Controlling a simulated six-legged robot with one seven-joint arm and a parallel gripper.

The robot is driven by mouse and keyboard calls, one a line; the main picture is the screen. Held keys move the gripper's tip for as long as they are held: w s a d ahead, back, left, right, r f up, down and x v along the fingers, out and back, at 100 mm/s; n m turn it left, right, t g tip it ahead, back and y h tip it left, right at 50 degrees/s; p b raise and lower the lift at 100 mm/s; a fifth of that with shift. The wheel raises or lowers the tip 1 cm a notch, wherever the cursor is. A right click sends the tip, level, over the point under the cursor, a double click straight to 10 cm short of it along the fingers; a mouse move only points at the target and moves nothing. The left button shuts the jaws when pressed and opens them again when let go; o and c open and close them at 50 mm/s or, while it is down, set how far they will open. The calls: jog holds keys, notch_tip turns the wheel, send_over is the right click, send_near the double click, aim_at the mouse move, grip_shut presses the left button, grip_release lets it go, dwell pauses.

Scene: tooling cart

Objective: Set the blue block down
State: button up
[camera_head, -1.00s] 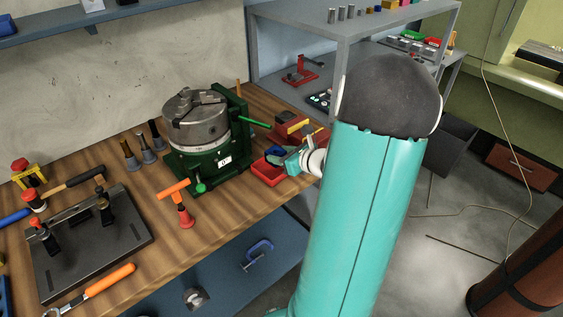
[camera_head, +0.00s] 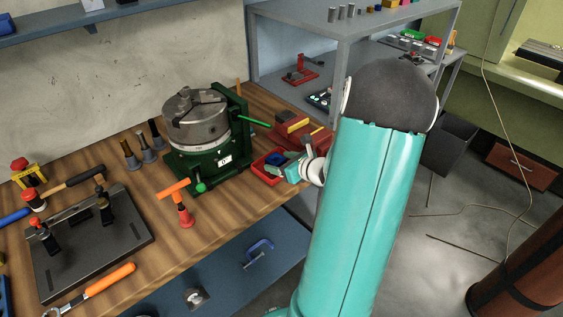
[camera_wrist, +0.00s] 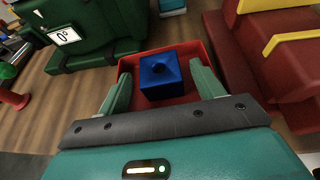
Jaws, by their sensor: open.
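The blue block (camera_wrist: 160,76) has a round hole in its top and sits in a red tray (camera_wrist: 192,50) in the wrist view. In the head view the blue block (camera_head: 275,159) shows small inside the red tray (camera_head: 263,174) on the workbench. My gripper (camera_wrist: 163,83) is open, with one finger on each side of the block and a visible gap to each. My gripper (camera_head: 291,166) also shows at the tray's right side in the head view. The block's underside is hidden.
A green rotary table with a chuck (camera_head: 197,125) stands left of the tray. A red vise-like thing with a yellow strip (camera_head: 300,127) is close behind it. An orange-handled tool (camera_head: 181,203) stands nearer the bench edge. Grey shelving (camera_head: 345,50) is behind.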

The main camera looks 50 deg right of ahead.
jog(key=shift+r, duration=0.2)
jog(key=v, duration=1.2)
